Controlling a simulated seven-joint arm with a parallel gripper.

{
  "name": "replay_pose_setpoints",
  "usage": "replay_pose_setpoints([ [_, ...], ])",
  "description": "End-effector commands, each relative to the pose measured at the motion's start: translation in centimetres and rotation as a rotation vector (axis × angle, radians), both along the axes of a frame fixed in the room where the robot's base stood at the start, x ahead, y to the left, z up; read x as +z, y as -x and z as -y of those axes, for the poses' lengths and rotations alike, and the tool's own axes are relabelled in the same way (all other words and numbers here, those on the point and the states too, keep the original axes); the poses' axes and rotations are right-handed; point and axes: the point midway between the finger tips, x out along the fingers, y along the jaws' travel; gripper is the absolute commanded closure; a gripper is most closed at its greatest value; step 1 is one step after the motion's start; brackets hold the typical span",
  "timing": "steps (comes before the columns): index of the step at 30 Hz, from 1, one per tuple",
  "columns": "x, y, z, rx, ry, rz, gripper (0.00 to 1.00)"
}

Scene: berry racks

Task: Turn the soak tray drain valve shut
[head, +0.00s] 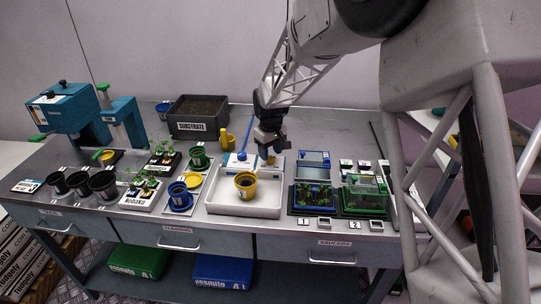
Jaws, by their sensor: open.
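The white soak tray (222,205) sits at the middle front of the bench, with a yellow pot (245,183) of dark soil standing in it. At the tray's back edge is a white block with a small blue part (241,156), and I cannot tell for sure whether that is the drain valve. My gripper (269,151) points down over the tray's back right corner, its jaws open. A small tan thing shows just under the jaws; the gripper partly hides that corner, and contact cannot be told.
A dark substrate bin (198,127) stands behind, with a yellow scoop (228,141) beside it. Seedling trays and pots (103,185) crowd the left. Racks with green and blue frames (364,193) stand close on the right.

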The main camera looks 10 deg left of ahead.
Motion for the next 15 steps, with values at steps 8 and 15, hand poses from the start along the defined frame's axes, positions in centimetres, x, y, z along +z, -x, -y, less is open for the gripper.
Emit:
replay_pose_setpoints([
  [8, 3.7, 0.0, 0.0, 0.0, -0.001, 0.002, 0.49],
  [15, 5.5, 0.0, 0.0, 0.0, -0.001, 0.002, 0.49],
])
